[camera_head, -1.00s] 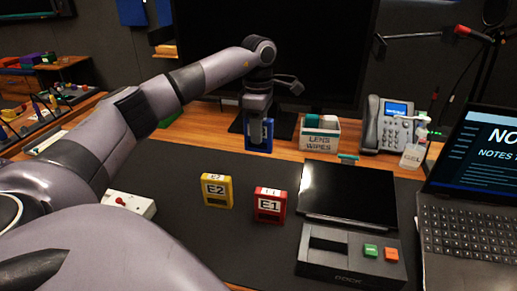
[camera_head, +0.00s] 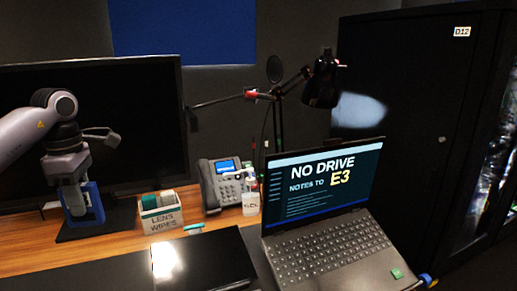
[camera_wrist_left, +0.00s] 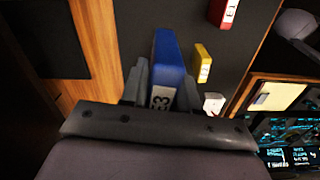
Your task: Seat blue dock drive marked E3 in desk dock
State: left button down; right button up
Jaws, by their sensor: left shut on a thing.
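My left gripper (camera_head: 78,205) is shut on the blue drive (camera_head: 96,203), in front of the black monitor's base. In the left wrist view the drive (camera_wrist_left: 168,60) stands between the two fingers (camera_wrist_left: 163,85), and its white label reads E3. The drive is clear of the red and yellow drives there. The desk dock's slot and buttons are out of the head view; only a dark glossy panel (camera_head: 205,262) behind them shows at the bottom edge. My right gripper is in neither view.
A lens wipes box (camera_head: 160,220), a desk phone (camera_head: 225,182) and a gel bottle (camera_head: 250,198) stand along the back. An open laptop (camera_head: 325,195) reads "NO DRIVE, NOTES TO E3". The wrist view shows a yellow drive (camera_wrist_left: 203,64) and a red drive (camera_wrist_left: 226,12).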

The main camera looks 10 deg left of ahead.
pick_arm(q)
jog(key=s+d+f+m+p, duration=0.3)
jog(key=s+d+m, duration=0.2)
jog(key=d+m, duration=0.5)
jog(key=s+d+f+m+p, duration=0.3)
jog(key=s+d+m+p, duration=0.1)
jog(key=d+m, duration=0.7)
jog(key=shift+s+d+m+p, duration=0.15)
jog(key=shift+s+m+p, duration=0.2)
jog(key=shift+m, duration=0.25)
